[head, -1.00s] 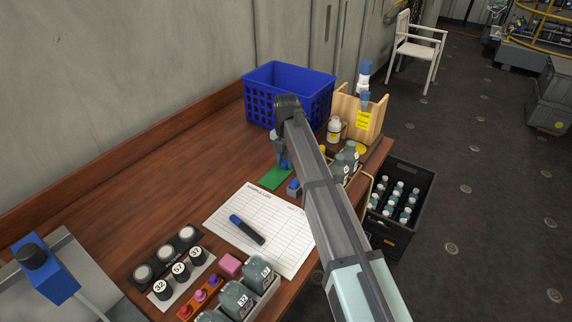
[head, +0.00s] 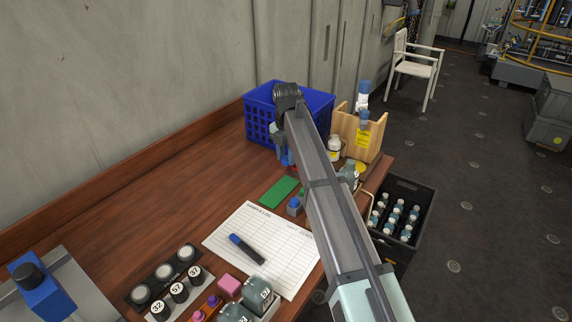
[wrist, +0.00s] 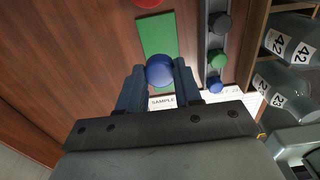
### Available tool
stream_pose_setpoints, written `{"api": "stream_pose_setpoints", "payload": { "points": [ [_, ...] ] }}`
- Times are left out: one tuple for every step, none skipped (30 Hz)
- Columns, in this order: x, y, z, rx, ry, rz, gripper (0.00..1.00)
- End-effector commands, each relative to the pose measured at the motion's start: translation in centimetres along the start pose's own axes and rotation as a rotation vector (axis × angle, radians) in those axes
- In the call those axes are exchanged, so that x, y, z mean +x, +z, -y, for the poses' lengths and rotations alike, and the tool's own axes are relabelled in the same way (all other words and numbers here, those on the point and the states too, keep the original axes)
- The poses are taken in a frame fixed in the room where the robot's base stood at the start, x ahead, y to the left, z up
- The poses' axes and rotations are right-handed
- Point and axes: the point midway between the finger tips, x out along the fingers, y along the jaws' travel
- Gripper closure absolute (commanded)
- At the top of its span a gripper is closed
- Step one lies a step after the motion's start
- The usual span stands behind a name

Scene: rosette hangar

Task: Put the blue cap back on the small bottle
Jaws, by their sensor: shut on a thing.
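My gripper (head: 282,150) is above the back part of the wooden table, in front of the blue basket. In the wrist view its two fingers (wrist: 160,83) are shut on a round blue cap (wrist: 160,70), seen from above. Beneath it lies a green mat (wrist: 154,35), which also shows in the head view (head: 279,191). A small white bottle with a yellow label (head: 334,149) stands to the right of my gripper, partly behind my arm. I cannot tell whether its top is capped.
The blue basket (head: 318,103) and a wooden holder (head: 373,143) stand at the back. A rail (wrist: 217,42) carries several caps beside the mat. A red round thing (wrist: 148,3) is at the wrist view's top edge. A sample sheet (head: 285,238) with a marker lies nearer.

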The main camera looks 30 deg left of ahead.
Motion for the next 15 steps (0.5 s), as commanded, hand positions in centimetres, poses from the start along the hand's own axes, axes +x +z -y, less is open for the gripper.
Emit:
{"api": "stream_pose_setpoints", "payload": {
  "points": [
    [-0.4,0.4,0.3,0.006,0.000,0.001,0.98],
    [-0.5,0.7,0.6,0.011,0.000,0.001,0.98],
    [-0.7,1.2,1.1,0.020,0.000,0.001,0.98],
    [-1.0,1.7,1.5,0.027,0.001,0.001,0.98],
    [-1.2,2.3,2.0,0.036,0.001,0.001,0.98],
    [-1.6,3.2,2.8,0.050,0.001,0.001,0.98],
    [-1.9,4.0,3.3,0.061,0.001,0.001,0.98],
    [-2.3,4.8,3.9,0.072,0.001,0.001,0.98],
    [-2.8,6.2,4.6,0.089,0.001,0.001,0.98],
    [-3.2,7.1,5.0,0.100,0.001,0.001,0.98],
    [-3.7,8.2,5.5,0.112,0.001,0.001,0.98],
    [-4.3,9.5,6.1,0.127,0.001,0.001,0.98],
    [-4.8,10.4,6.4,0.137,0.001,0.001,0.98],
    [-5.3,11.3,6.9,0.148,0.002,0.001,0.98],
    [-5.9,12.5,7.3,0.159,0.001,0.001,0.98]
  ]
}}
